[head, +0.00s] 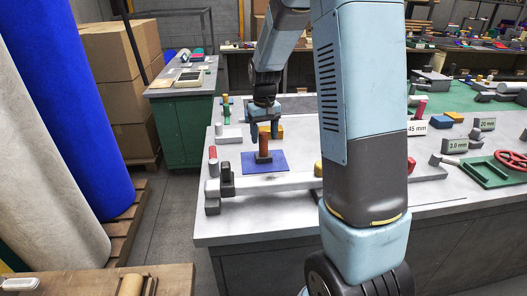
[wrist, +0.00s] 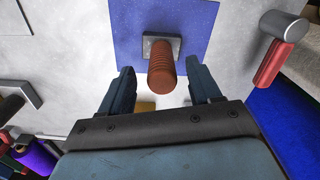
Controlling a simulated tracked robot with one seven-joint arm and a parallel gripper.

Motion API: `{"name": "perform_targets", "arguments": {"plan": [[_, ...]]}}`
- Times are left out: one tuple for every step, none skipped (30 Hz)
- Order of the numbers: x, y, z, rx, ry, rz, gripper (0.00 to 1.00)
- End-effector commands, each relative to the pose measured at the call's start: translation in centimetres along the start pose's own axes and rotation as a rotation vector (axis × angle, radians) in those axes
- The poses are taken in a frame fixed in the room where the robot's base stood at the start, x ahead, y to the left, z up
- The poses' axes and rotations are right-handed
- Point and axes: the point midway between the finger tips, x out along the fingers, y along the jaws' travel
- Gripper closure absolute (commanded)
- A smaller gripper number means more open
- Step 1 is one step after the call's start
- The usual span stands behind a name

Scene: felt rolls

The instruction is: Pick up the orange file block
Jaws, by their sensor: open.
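An orange-brown ribbed post on a small dark grey base stands upright on a blue sheet (head: 283,165); I take it for the orange file block (head: 264,146). In the wrist view the file block (wrist: 161,68) shows at the middle, with the blue sheet (wrist: 205,25) under and beyond it. My gripper (head: 264,128) is open and points down over it. In the wrist view the fingers of my gripper (wrist: 160,78) stand left and right of the post, with gaps on both sides. I cannot tell how far down they reach.
A yellow-orange block (head: 277,131) lies behind the post. A red-handled grey piece (head: 213,157) and dark grey pieces (head: 226,178) stand at the left of the worktable (head: 235,228).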

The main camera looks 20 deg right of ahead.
Motion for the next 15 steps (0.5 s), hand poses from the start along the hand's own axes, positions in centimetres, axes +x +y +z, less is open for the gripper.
{"name": "perform_targets", "arguments": {"plan": [[0.7,-0.1,0.0,0.0,-0.003,0.0,0.37],[1.2,-0.1,0.0,0.0,-0.004,0.0,0.37],[1.8,-0.1,0.0,0.0,-0.004,0.0,0.37],[2.2,-0.1,-0.1,0.0,-0.003,0.0,0.37],[2.6,-0.2,-0.1,0.0,-0.003,0.0,0.37],[3.1,-0.2,-0.1,0.0,-0.003,0.0,0.37],[3.4,-0.2,-0.1,0.0,-0.003,0.0,0.37],[3.7,-0.2,-0.1,0.0,-0.002,0.0,0.37],[4.1,-0.2,-0.1,0.0,-0.003,0.0,0.37],[4.2,-0.2,-0.1,0.0,-0.003,0.0,0.37],[4.3,-0.2,-0.1,0.0,-0.002,0.0,0.37],[4.5,-0.2,-0.1,0.0,-0.001,0.0,0.37],[4.5,-0.2,-0.1,0.0,0.0,0.0,0.37],[4.5,-0.2,-0.1,0.0,0.0,0.0,0.37],[4.5,-0.2,-0.1,0.0,0.0,0.0,0.37]]}}
